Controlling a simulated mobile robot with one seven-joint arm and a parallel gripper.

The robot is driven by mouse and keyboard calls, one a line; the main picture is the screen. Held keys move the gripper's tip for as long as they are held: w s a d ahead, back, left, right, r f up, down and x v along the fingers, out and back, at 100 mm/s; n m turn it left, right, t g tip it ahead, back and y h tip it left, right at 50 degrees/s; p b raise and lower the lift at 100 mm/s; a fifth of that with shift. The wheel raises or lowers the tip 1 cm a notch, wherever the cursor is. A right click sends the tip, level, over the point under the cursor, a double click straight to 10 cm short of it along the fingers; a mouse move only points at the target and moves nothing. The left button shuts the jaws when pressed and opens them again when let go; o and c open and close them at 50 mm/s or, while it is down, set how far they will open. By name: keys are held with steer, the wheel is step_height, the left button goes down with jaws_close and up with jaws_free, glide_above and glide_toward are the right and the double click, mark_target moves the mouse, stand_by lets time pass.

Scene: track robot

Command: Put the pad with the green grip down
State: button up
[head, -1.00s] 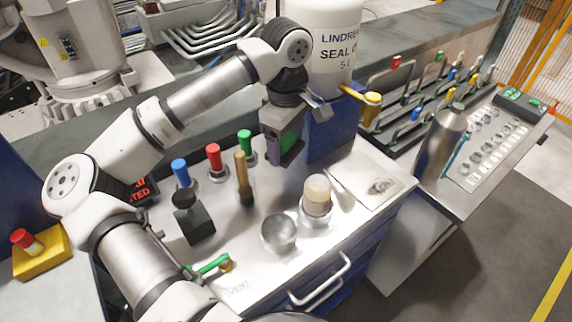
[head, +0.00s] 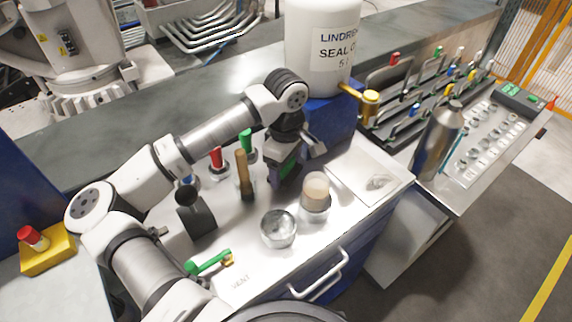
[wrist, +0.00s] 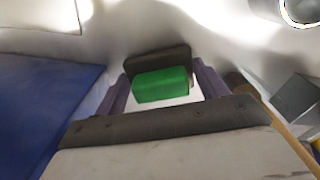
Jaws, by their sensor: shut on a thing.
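My gripper (head: 285,170) is low over the steel bench top (head: 255,262), left of the tan-topped jar. It is shut on the pad with the green grip (wrist: 162,84). In the wrist view the green block sits between my two purple-grey fingers, with the dark plate of the pad (wrist: 157,62) beyond it. In the head view the pad is mostly hidden by my fingers, with a bit of green showing. I cannot tell whether the pad touches the bench.
A wooden-handled tool (head: 243,172) stands left of my gripper, with red (head: 216,158) and green (head: 246,141) handles behind. A steel cup (head: 279,229) and tan-topped jar (head: 315,192) stand in front and right. A stained sheet (head: 365,178) lies right. A blue block (head: 330,122) stands behind.

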steer(key=o, duration=0.9)
steer(key=shift+f, duration=0.1)
steer(key=shift+r+p, duration=0.3)
steer(key=shift+p, duration=0.1)
step_height(320, 180, up, 12)
steer(key=b, duration=0.3)
steer(key=shift+f+b, duration=0.15)
steer(key=shift+b, duration=0.2)
